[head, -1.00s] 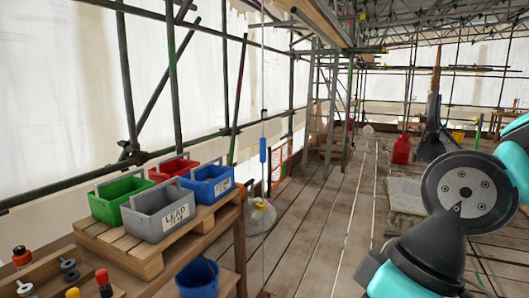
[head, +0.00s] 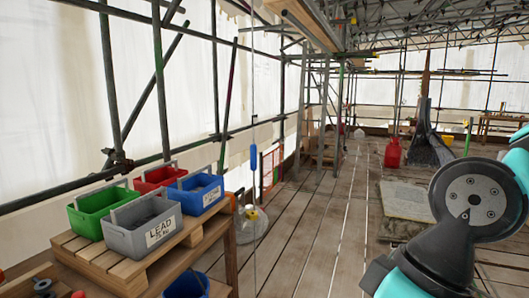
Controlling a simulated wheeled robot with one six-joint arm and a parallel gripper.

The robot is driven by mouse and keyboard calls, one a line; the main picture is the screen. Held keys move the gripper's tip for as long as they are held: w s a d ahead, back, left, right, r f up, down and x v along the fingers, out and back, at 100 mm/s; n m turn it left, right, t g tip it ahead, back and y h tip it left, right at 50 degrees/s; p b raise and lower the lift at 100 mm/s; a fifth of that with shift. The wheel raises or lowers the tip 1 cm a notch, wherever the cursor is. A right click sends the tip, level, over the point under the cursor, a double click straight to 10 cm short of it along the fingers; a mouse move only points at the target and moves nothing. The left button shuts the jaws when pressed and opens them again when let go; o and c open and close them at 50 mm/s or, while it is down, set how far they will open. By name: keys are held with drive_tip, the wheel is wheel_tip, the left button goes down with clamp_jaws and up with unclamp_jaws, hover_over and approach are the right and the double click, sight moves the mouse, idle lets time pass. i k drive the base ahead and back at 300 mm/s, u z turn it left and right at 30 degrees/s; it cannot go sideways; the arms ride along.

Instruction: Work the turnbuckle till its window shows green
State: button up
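No turnbuckle with a window can be made out clearly in the head view. A thin vertical line hangs left of centre, with a blue cylindrical piece (head: 253,158) on it; I cannot tell what this piece is, and no green window shows. My arm's grey and teal joints fill the right edge. My gripper is outside the view.
A wooden bench at left bears a pallet (head: 105,268) with a grey tub marked LEAD (head: 142,226), a green tub (head: 98,212), a red tub (head: 155,178) and a blue tub (head: 197,192). A blue bucket (head: 186,286) is below. Open plank floor (head: 300,240) runs ahead. A dark spire (head: 424,135) and red container (head: 393,153) stand farther off.

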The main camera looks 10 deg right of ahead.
sight(253, 150)
drive_tip(key=z, duration=0.7)
drive_tip(key=i, duration=1.5)
drive_tip(key=z, duration=0.25)
drive_tip(key=i, duration=1.45)
drive_tip(key=u, duration=0.95)
drive_tip(key=i, duration=0.6)
drive_tip(key=u, duration=0.35)
